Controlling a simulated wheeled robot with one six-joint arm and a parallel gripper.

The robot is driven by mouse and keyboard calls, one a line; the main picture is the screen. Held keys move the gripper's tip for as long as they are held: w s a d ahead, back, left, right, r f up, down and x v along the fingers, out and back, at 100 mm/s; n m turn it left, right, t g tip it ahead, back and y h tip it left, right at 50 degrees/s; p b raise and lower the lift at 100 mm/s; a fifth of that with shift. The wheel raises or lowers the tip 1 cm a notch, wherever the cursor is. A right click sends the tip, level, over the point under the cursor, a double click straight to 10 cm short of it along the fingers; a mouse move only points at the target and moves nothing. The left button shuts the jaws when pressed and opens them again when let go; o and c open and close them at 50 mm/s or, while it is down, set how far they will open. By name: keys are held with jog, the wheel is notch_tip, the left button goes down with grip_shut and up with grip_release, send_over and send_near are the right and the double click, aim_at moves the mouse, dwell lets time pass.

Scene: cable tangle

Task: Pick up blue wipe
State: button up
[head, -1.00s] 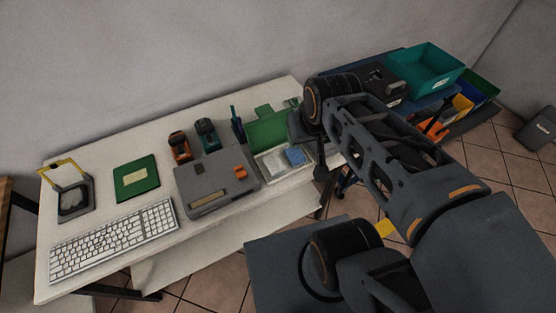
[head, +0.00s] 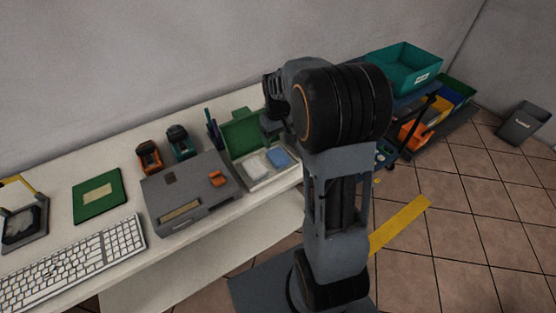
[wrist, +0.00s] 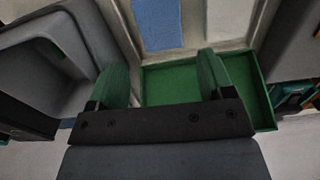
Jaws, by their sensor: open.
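The blue wipe (head: 279,158) lies flat in the right part of an open shallow box (head: 262,186) with a raised green lid (head: 243,130). In the wrist view the blue wipe (wrist: 159,22) is at the top, partly cut off by the frame edge. A whitish pad (head: 254,163) lies beside it. My gripper (wrist: 161,65) is open and empty, its two fingers apart over the green lid and short of the wipe in the picture. In the head view my arm partly hides the gripper at the box's back right.
A grey case (head: 190,196) stands left of the box, with orange (head: 149,155) and teal (head: 180,143) tools behind it. A keyboard (head: 72,264) and green book (head: 99,195) lie further left. Teal (head: 402,65) and orange (head: 414,132) bins stand at the right.

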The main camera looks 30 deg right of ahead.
aim_at(278, 156)
jog(key=shift+f, duration=4.65)
jog(key=c, duration=0.7)
jog(key=shift+r, duration=0.15)
